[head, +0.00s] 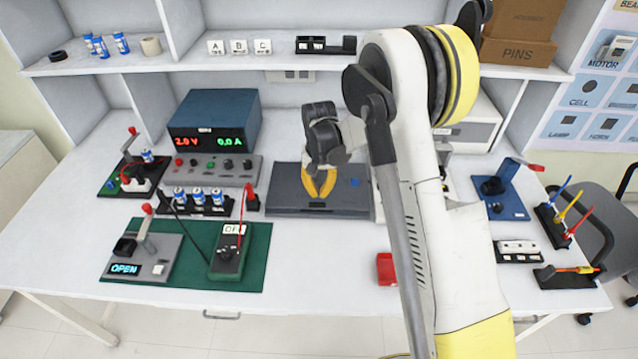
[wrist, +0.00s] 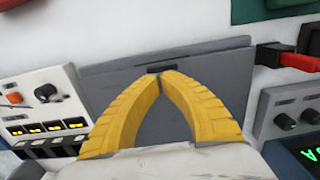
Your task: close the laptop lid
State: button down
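The laptop (head: 285,198) is a dark grey slab in the middle of the bench. Its lid lies down over the base, with no keyboard or screen showing. I cannot tell whether a thin gap is left between lid and base. My gripper (head: 320,196) points down over the middle of the lid, its yellow fingertips together with nothing between them. In the wrist view, the fingertips (wrist: 161,75) meet near a small dark notch at the edge of the laptop (wrist: 215,62). The fingers hide part of the lid, and I cannot tell whether they touch it.
A blue power supply (head: 215,122) and a grey control panel (head: 212,168) stand left of the laptop. A green mat (head: 258,262) with devices lies front left. A red box (head: 386,269) sits at the front. My arm hides the area right of the laptop.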

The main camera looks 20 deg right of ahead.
aim_at(319, 202)
jog(key=shift+f+b, duration=0.3)
jog(key=shift+f, duration=0.85)
jog(key=shift+s+f+t+b, duration=0.25)
jog(key=shift+f+t+b, duration=0.15)
jog(key=shift+f+b, duration=0.55)
jog(key=shift+r+p, duration=0.1)
jog(key=shift+p, duration=0.25)
